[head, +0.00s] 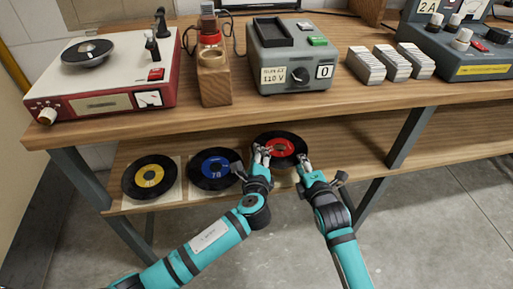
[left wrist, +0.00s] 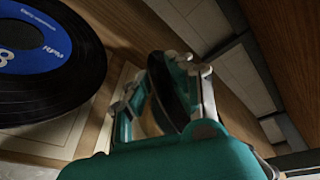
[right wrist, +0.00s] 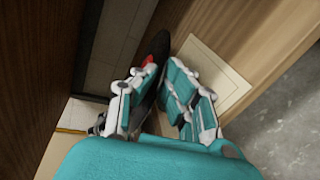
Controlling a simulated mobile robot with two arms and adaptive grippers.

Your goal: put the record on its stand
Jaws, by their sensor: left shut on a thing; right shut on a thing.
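The black record with a red label (head: 281,147) is held between my two grippers at the lower shelf. My left gripper (head: 262,155) is shut on its left near edge, and my right gripper (head: 303,163) is shut on its right near edge. The left wrist view shows the dark disc (left wrist: 160,84) edge-on between the left fingers. The right wrist view shows the disc (right wrist: 156,72) between the right fingers, with some red showing. A pale square with a thin outline (right wrist: 218,72) lies on the shelf beside it. I cannot tell which thing is the stand.
A yellow-label record (head: 150,176) and a blue-label record (head: 213,169) lie on pale squares on the lower shelf (head: 350,142). The upper shelf above carries a red-and-white record player (head: 108,72), a wooden block (head: 215,85), a grey device (head: 290,60) and card stacks (head: 387,63).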

